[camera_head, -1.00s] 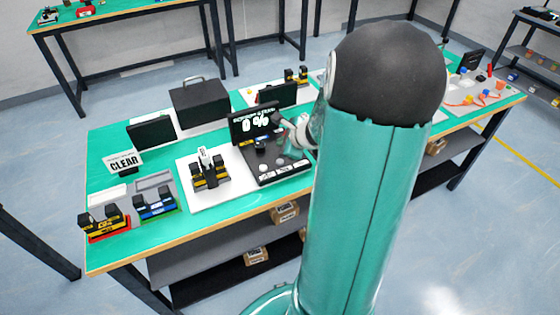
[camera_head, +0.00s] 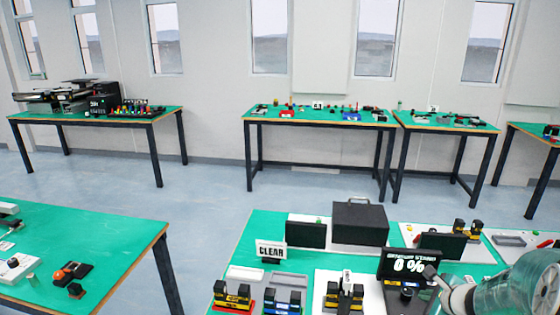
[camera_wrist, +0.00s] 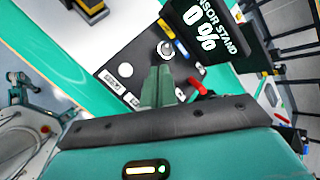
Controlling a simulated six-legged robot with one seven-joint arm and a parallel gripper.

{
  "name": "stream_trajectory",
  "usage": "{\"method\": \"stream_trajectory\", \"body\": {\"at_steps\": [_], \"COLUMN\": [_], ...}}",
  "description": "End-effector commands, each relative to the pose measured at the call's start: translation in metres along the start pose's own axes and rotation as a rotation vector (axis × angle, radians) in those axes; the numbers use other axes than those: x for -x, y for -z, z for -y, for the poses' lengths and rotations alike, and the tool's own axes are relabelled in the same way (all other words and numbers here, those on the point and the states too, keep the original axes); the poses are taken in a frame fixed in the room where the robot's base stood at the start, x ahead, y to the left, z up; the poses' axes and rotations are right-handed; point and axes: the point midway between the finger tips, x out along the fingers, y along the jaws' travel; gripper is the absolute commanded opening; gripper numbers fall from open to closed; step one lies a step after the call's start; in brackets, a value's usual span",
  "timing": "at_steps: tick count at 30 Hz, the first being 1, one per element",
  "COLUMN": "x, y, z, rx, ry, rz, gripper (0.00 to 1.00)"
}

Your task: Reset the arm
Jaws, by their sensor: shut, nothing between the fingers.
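My gripper (camera_wrist: 163,88) is in the wrist view. Its green fingers are shut together and hold nothing. They point over the black sensor stand (camera_wrist: 122,70), near a round silver knob (camera_wrist: 166,48). I cannot tell whether they touch it. The stand's screen (camera_wrist: 208,28) reads 0 %, and it also shows in the head view (camera_head: 408,265). In the head view my pale arm end reaches in at the bottom right beside the stand, and the fingertips are not clearly seen there.
Around the stand are a CLEAR sign (camera_head: 271,250), a black box (camera_head: 359,221), dark monitors and yellow-black blocks (camera_head: 232,295). A red part (camera_wrist: 200,88) lies close to the fingers. Other green tables stand at the left and along the back wall, with open floor between.

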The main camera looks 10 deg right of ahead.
Motion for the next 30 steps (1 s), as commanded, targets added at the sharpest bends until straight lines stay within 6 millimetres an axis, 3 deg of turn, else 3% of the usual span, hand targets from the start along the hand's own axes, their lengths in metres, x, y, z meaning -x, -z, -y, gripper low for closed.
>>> {"method": "stream_trajectory", "body": {"at_steps": [1,6,9,13,16,21,25,30], "x": [0.006,0.038,0.063,0.099,0.129,0.178,0.208,0.228], "y": [-0.027,-0.117,-0.159,-0.197,-0.215,-0.226,-0.222,-0.214], "z": [-0.003,-0.036,-0.063,-0.099,-0.126,-0.163,-0.178,-0.183], "rx": [0.103,0.547,0.813,1.149,1.400,1.807,2.063,2.234], "ry": [-0.018,-0.109,-0.163,-0.223,-0.261,-0.309,-0.326,-0.337], "rz": [0.026,0.122,0.172,0.222,0.245,0.251,0.224,0.185], "gripper": [0.00,0.00,0.00,0.00,0.00,0.00,0.00,0.00]}}
